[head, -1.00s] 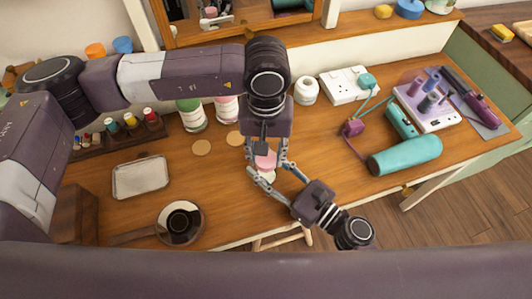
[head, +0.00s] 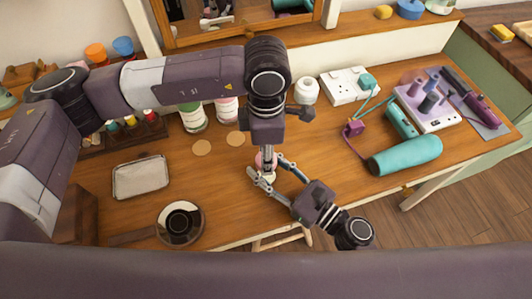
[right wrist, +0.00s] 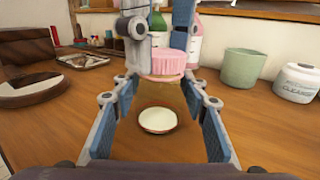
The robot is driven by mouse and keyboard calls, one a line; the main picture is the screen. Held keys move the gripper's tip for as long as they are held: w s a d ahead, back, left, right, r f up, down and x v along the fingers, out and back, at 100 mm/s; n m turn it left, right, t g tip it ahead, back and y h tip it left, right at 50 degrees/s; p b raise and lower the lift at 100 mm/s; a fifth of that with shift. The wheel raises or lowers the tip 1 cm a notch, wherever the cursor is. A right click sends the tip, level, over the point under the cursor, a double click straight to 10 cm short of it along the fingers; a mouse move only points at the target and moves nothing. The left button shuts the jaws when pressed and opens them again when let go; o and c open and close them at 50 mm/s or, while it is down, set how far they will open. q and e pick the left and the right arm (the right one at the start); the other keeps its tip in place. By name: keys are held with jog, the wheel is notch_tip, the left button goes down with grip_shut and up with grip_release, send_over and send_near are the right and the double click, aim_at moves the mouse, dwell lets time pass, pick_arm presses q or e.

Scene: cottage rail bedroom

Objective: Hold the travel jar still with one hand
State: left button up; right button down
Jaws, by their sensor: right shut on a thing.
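The travel jar, small with a ridged pink lid, stands on the wooden desk between the fingertips of my right gripper; it shows in the right wrist view (right wrist: 166,64) and, partly covered, in the head view (head: 259,160). My right gripper (head: 266,172) comes in low from the lower right and is shut on the jar's sides. My left gripper (head: 266,148) points straight down over the jar, its fingers at the lid. They overlap the lid in the wrist view, so whether they grip it is unclear. The jar's lower body is mostly hidden.
Bare wood lies right of my grippers.

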pick_arm(q)
jog(key=n, duration=0.6)
jog(key=shift+n, duration=0.4)
jog(key=n, duration=1.8)
jog(key=shift+r, duration=0.2)
jog(key=shift+r, duration=0.95)
